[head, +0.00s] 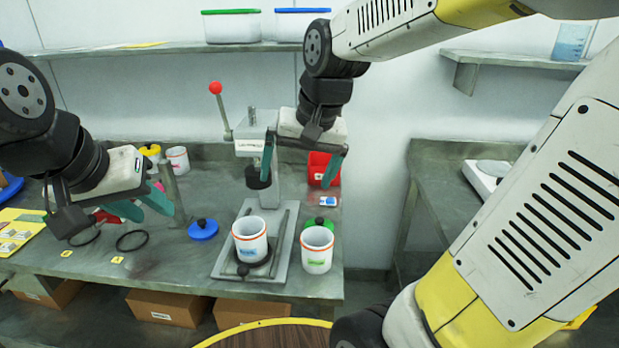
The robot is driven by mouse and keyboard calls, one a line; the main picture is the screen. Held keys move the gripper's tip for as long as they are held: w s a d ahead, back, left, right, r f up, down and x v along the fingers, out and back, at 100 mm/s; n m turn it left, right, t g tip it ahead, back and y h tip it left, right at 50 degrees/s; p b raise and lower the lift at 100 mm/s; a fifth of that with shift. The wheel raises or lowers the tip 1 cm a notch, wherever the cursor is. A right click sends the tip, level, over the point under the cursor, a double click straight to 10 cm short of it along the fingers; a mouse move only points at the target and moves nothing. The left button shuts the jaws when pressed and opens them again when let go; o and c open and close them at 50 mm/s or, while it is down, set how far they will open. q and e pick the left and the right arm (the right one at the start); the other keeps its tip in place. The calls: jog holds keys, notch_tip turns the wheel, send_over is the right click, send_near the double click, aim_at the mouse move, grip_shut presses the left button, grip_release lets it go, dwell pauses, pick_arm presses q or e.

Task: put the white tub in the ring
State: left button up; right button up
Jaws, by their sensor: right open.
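A white tub with an orange band and a blue label (249,240) stands upright on the grey base plate of the press (285,262). A dark round piece (262,264) shows around its foot; I cannot tell whether the tub sits fully inside it. A second white tub with a green label (317,250) stands just right of the plate. Two black rings lie on the table at left, one (132,241) clear and one (84,238) nearer my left gripper. My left gripper (155,215) is open and empty above the table. My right gripper (296,178) is open and empty, above and behind the tubs.
The press column with a red-knobbed lever (216,88) rises behind the tubs. A blue lid (203,230), a green lid (318,222), a red bin (319,170), and small tubs (177,159) stand around. A yellow board (15,240) lies far left. The table's front edge is close.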

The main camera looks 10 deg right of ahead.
jog(key=s+d+r+n+t, duration=0.1)
jog(key=s+d+n+t, duration=0.1)
jog(key=s, duration=0.6)
jog(key=shift+d+r+t, duration=0.3)
jog(key=shift+d+r, duration=0.05)
jog(key=shift+d, duration=0.3)
